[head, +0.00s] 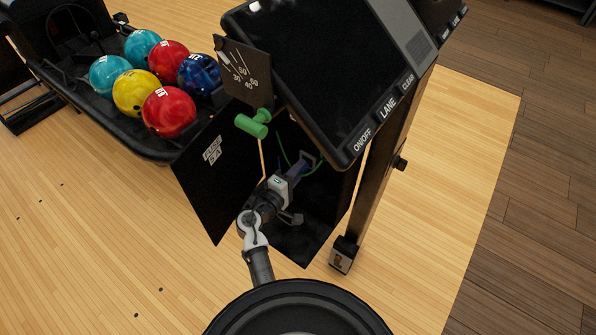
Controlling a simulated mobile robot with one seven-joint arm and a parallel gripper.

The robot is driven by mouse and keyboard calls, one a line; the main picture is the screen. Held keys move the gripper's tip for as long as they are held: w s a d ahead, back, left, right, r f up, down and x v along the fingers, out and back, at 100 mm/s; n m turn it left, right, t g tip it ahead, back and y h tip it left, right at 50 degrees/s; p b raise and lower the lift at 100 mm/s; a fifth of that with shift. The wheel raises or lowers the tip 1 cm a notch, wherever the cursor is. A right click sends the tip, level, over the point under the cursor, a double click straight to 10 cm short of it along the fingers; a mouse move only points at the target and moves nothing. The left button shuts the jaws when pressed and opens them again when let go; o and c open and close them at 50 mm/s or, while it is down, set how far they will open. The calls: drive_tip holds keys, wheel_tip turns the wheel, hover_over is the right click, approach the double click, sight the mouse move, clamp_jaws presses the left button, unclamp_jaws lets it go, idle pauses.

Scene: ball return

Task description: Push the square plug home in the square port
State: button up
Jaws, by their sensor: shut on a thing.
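My gripper (304,164) reaches into the open black cabinet (208,180) under the tilted control panel. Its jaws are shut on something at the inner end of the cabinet. That thing is small and mostly hidden by the jaws, and I take it for the square plug. A thin green cable (284,152) curves down to the jaws. The square port cannot be made out in the shadow behind my gripper. I cannot tell whether the plug touches the port or sits in it.
A green handle (253,124) juts out beside the cabinet opening, below a dial plate (243,72). The control panel (330,75) overhangs the cabinet. A post (380,170) stands to the right. A rack (140,150) of bowling balls is at left. Floor at lower left is clear.

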drive_tip(key=shift+w+d, duration=0.35)
drive_tip(key=shift+w, duration=0.15)
drive_tip(key=o, duration=1)
drive_tip(key=shift+s+a, duration=0.1)
drive_tip(key=b+v, duration=0.2)
drive_tip(key=v, duration=1.1)
drive_tip(key=shift+s+a, duration=0.2)
drive_tip(key=shift+s, duration=0.1)
